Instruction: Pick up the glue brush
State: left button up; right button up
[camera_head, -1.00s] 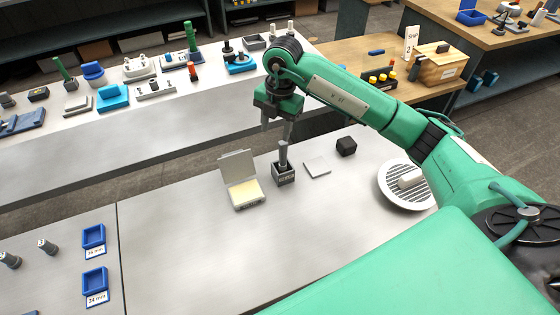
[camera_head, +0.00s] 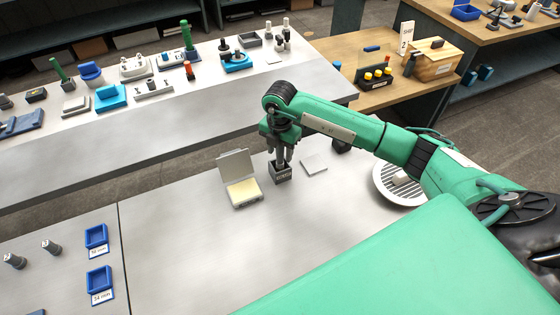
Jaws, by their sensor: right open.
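The glue brush appears to be the grey upright handle (camera_head: 281,162) standing in a small dark square holder (camera_head: 280,176) on the near table. My right gripper (camera_head: 281,160) points straight down over the holder. Its fingers are open and stand around or right beside the handle, which they mostly hide. I cannot tell whether they touch it. The bristle end is hidden in the holder. My left gripper is out of view.
An open box with a yellowish pad (camera_head: 244,192) stands just left of the holder. A flat grey plate (camera_head: 314,164), a dark block (camera_head: 341,145) and a round slatted dish (camera_head: 399,184) lie to the right.

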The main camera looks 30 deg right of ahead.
jog(key=shift+f, duration=0.95)
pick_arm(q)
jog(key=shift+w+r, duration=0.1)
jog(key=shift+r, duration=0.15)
pick_arm(e)
jog(key=shift+c, duration=0.2)
grip_shut()
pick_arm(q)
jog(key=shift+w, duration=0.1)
pick_arm(e)
jog(key=shift+r, duration=0.2)
notch_tip(320, 180, up, 12)
jog(key=shift+r+b, duration=0.15)
jog(key=shift+b, duration=0.95)
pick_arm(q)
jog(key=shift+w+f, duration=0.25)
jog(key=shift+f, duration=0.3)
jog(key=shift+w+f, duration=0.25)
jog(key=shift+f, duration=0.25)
pick_arm(e)
notch_tip(320, 180, up, 7)
jog(key=shift+r, duration=0.2)
